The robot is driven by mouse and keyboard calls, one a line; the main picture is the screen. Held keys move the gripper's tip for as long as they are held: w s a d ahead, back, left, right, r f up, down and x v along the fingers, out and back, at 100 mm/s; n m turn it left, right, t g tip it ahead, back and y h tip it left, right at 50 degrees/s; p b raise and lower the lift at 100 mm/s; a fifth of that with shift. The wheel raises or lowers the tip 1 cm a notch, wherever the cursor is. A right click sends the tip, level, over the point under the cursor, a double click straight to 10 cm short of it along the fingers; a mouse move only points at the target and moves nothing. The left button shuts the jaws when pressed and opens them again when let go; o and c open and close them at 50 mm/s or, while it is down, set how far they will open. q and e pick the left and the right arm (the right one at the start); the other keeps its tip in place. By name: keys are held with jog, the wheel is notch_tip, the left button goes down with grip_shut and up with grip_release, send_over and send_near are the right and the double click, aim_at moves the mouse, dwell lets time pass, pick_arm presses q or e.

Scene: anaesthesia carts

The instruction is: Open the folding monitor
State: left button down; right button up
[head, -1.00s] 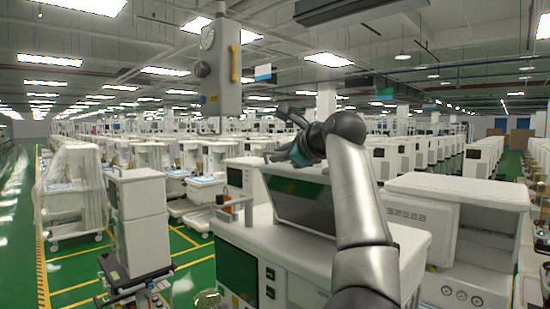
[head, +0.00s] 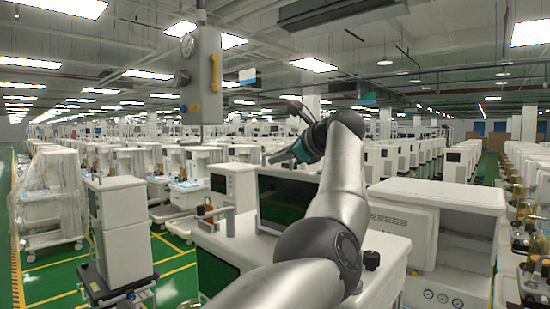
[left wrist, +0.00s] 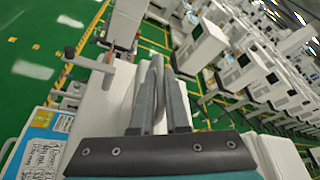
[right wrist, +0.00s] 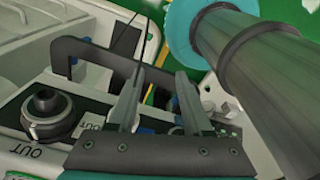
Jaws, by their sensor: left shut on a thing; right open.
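The folding monitor (head: 284,203) is a dark screen in a pale frame, standing nearly upright on top of the white cart (head: 243,248). My left gripper (head: 272,157) is at its top edge, with my arm covering the monitor's right part. In the left wrist view, the fingers of my left gripper (left wrist: 158,100) are shut on the thin panel edge (left wrist: 157,75). My right gripper (right wrist: 160,105) shows only in the right wrist view. It is open, above a black handle (right wrist: 95,48); I cannot tell whether anything lies between its fingers.
A black knob (right wrist: 46,108) sits beside "OUT" labels in the right wrist view. A white machine (head: 430,225) stands to the right of the cart, and a grey column unit (head: 125,235) to the left. A pendant (head: 202,80) hangs above. Green floor shows at left.

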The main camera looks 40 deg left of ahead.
pick_arm(q)
jog(key=shift+w, duration=0.5)
dwell(0.3)
jog(key=c, duration=1.2)
grip_release()
jog(key=shift+d, duration=0.1)
jog(key=shift+d, duration=0.2)
jog(key=b+v, duration=0.2)
jog(key=v, duration=1.3)
jog(key=shift+b, duration=0.4)
